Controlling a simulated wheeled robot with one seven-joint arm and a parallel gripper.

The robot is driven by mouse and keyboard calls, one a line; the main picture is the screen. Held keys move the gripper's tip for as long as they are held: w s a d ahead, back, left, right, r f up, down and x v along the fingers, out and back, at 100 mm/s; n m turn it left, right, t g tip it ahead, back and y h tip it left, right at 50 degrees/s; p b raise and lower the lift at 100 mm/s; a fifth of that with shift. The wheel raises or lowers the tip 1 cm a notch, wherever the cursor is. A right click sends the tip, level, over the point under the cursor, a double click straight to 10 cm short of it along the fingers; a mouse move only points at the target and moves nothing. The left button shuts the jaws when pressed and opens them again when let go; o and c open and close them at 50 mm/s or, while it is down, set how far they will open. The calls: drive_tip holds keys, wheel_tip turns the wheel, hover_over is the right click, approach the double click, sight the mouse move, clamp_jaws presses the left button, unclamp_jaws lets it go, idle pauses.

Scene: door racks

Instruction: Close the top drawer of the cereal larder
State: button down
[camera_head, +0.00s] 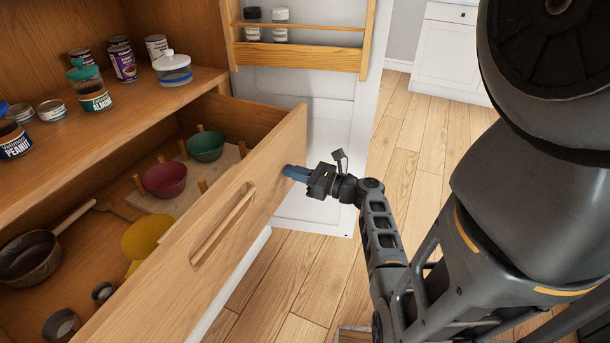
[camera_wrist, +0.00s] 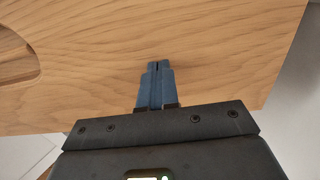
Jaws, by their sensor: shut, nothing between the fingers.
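The top drawer (camera_head: 262,172) of the wooden larder stands pulled well out, with its contents in view. Its front has a long cut-out handle slot (camera_head: 222,222). My gripper (camera_head: 290,172) is shut and empty, with its blue fingertips at the outer face of the drawer front, near the right end. In the wrist view the shut fingers (camera_wrist: 157,66) point at the plain wood of the drawer front (camera_wrist: 205,40), and the slot's edge shows at the far left. They look close to or touching the wood; I cannot tell which.
The drawer holds a green bowl (camera_head: 205,146), a red bowl (camera_head: 165,180), a yellow item (camera_head: 146,236) and a pan (camera_head: 28,258). Jars and cans stand on the shelf (camera_head: 130,92) above. The open door (camera_head: 300,85) with its rack stands behind the drawer's right end. Floor to the right is clear.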

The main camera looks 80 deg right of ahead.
drive_tip(key=b+x, duration=0.4)
drive_tip(key=x, duration=1.1)
drive_tip(key=b+x, duration=0.3)
drive_tip(key=x, duration=1.2)
drive_tip(key=shift+w+f+b, duration=0.1)
drive_tip(key=shift+f+b, duration=0.15)
drive_tip(key=shift+b, duration=0.15)
drive_tip(key=shift+w+d, duration=0.15)
drive_tip(key=shift+w, duration=0.4)
drive_tip(key=shift+w+r+b, duration=0.25)
drive_tip(key=shift+b, duration=0.1)
drive_tip(key=shift+w+r, duration=0.1)
drive_tip(key=shift+w, duration=0.05)
